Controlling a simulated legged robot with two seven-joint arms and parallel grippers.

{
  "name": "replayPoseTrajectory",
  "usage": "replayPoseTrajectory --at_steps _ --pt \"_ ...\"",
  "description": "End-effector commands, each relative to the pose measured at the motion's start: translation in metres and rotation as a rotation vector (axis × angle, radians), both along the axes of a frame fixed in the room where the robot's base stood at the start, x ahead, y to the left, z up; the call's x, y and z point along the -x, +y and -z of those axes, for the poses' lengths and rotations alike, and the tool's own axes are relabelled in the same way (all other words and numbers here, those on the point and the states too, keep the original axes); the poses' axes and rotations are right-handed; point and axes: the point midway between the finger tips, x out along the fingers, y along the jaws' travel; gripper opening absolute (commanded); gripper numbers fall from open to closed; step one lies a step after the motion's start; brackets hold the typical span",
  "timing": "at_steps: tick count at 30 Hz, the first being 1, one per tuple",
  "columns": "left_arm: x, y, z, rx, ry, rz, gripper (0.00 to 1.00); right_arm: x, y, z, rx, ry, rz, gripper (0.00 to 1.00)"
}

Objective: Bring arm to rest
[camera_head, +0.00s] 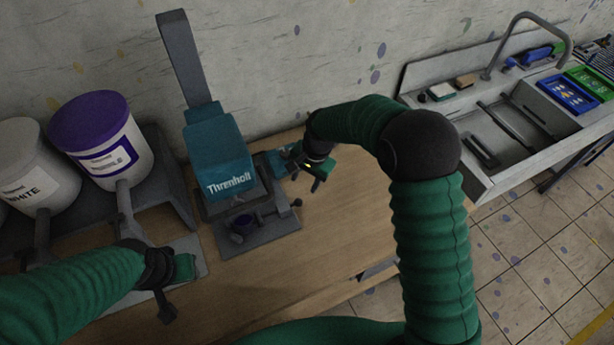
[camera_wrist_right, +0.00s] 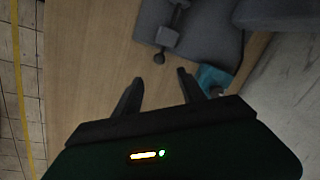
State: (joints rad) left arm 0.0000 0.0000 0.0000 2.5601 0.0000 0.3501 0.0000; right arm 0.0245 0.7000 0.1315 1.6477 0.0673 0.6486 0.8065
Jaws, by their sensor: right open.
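My right arm (camera_head: 433,245) is bent and reaches left over the wooden table. My right gripper (camera_head: 294,170) hangs just right of the teal press, beside a small teal object (camera_head: 268,161). In the right wrist view the right gripper's two dark fingers (camera_wrist_right: 159,79) are apart with nothing between them, and bare table shows below. The teal object also shows there (camera_wrist_right: 213,80), just beyond one finger. My left arm (camera_head: 75,290) comes in from the left. Its gripper (camera_head: 166,302) is low by the pale plate under the paint dispensers; its fingers are too unclear to read.
The teal Threnholt press (camera_head: 219,160) stands on a grey base (camera_head: 262,240) between the arms. Purple-lidded (camera_head: 103,140) and white (camera_head: 38,170) paint buckets stand at left. A sink unit (camera_head: 478,185) is at right. The table's right part (camera_head: 345,225) is clear.

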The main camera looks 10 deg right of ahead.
Motion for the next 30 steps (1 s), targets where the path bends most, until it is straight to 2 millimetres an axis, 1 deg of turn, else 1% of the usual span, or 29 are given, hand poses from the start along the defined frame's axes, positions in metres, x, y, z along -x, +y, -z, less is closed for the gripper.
replayPoseTrajectory --at_steps 1,3,7,20,22,23,25,26,27,29,30 --pt "0.000 0.000 0.004 0.000 0.000 0.000 0.36 0.001 -0.002 -0.009 -0.001 -0.003 0.001 0.48" --pt "0.000 0.000 0.005 0.000 0.000 0.000 0.36 0.002 -0.003 -0.021 -0.001 -0.002 0.001 0.48" --pt "0.000 0.000 0.006 0.000 0.000 0.000 0.36 0.004 -0.005 -0.033 -0.001 0.001 0.001 0.48" --pt "0.000 0.000 0.006 0.000 0.000 0.000 0.36 0.005 -0.005 -0.034 0.000 0.002 0.001 0.48" --pt "0.000 0.000 0.007 0.000 0.000 0.000 0.36 0.009 -0.006 -0.034 0.006 -0.003 -0.014 0.48" --pt "0.000 0.000 0.009 0.000 0.000 0.000 0.36 0.013 -0.008 -0.034 0.014 -0.008 -0.034 0.48" --pt "0.000 0.000 0.014 0.000 0.000 0.000 0.36 0.034 -0.016 -0.033 0.048 -0.028 -0.114 0.48" --pt "0.000 0.000 0.017 0.000 0.000 0.000 0.36 0.047 -0.021 -0.033 0.069 -0.039 -0.164 0.48" --pt "0.000 0.000 0.022 0.000 0.000 0.000 0.36 0.067 -0.028 -0.031 0.099 -0.056 -0.241 0.48" --pt "0.000 0.000 0.028 0.000 0.000 0.000 0.36 0.101 -0.040 -0.029 0.147 -0.083 -0.362 0.48" --pt "0.000 0.000 0.032 0.000 0.000 0.000 0.36 0.124 -0.047 -0.026 0.177 -0.097 -0.443 0.48"
